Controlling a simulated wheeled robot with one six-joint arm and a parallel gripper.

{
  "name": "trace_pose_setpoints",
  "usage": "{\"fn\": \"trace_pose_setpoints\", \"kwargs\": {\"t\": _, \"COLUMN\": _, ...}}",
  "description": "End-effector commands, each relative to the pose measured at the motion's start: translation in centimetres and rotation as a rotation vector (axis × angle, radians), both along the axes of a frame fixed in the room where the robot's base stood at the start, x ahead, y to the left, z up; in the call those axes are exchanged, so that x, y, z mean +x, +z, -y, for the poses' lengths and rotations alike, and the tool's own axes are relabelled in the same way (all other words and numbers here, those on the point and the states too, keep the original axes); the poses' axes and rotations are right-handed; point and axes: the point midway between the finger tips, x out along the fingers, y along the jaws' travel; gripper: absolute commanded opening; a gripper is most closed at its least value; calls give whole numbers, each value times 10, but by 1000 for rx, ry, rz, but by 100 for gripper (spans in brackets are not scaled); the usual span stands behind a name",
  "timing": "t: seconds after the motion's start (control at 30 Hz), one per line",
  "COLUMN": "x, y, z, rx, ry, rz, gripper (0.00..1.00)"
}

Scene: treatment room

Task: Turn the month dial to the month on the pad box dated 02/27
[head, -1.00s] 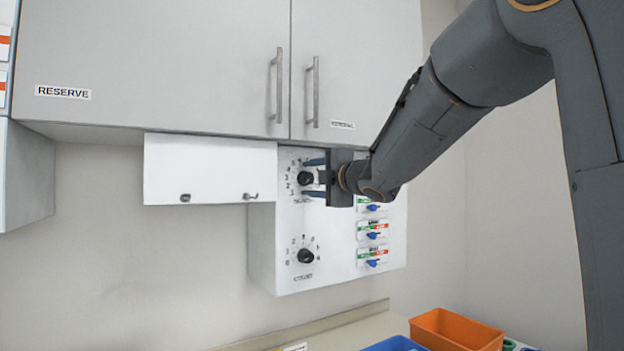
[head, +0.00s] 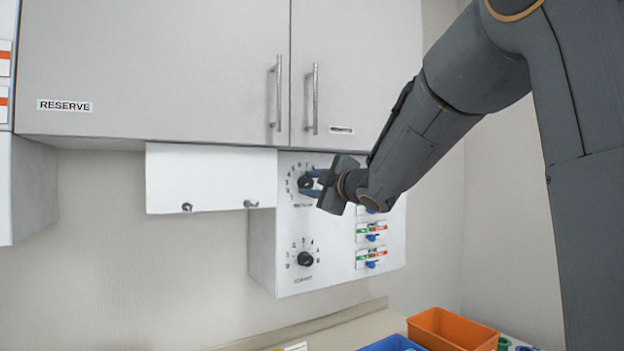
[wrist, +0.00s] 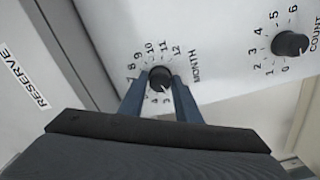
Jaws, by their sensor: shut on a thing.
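The month dial (head: 305,182) is a black knob at the top left of a white wall panel. In the wrist view the black knob (wrist: 160,78) has the label MONTH and printed numbers around it; 7 to 12 are readable, while some lower ones are partly hidden. My gripper (head: 310,183) reaches in from the right, rolled to a slant, with its blue fingers shut on the knob's two sides. No pad box dated 02/27 can be made out in these frames.
A second black dial (wrist: 289,43), labelled COUNT, sits on the same panel, below in the head view (head: 305,258). Several blue switches (head: 371,238) are at the right. Orange (head: 455,331) and blue (head: 393,343) bins stand below.

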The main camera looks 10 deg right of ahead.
Motion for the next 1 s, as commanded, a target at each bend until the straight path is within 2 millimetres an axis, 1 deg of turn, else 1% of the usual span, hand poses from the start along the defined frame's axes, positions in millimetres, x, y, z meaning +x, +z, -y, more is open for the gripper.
{"fn": "trace_pose_setpoints", "kwargs": {"t": 0.23, "x": 0, "y": 0, "z": 0, "rx": 2, "ry": 0, "rz": -1, "gripper": 8}}
{"fn": "trace_pose_setpoints", "kwargs": {"t": 0.27, "x": 0, "y": 0, "z": 0, "rx": 1, "ry": 0, "rz": 0, "gripper": 32}}
{"fn": "trace_pose_setpoints", "kwargs": {"t": 0.3, "x": 0, "y": 0, "z": 0, "rx": 1, "ry": 0, "rz": 0, "gripper": 38}}
{"fn": "trace_pose_setpoints", "kwargs": {"t": 0.37, "x": 0, "y": 0, "z": 0, "rx": 1, "ry": 0, "rz": 0, "gripper": 48}}
{"fn": "trace_pose_setpoints", "kwargs": {"t": 0.63, "x": 0, "y": 0, "z": 0, "rx": 0, "ry": 0, "rz": 0, "gripper": 48}}
{"fn": "trace_pose_setpoints", "kwargs": {"t": 0.73, "x": -4, "y": 0, "z": 1, "rx": -1, "ry": 0, "rz": 1, "gripper": 48}}
{"fn": "trace_pose_setpoints", "kwargs": {"t": 0.87, "x": -18, "y": 0, "z": 6, "rx": -1, "ry": -1, "rz": 3, "gripper": 48}}
{"fn": "trace_pose_setpoints", "kwargs": {"t": 1.0, "x": -39, "y": 0, "z": 14, "rx": -1, "ry": -2, "rz": 3, "gripper": 48}}
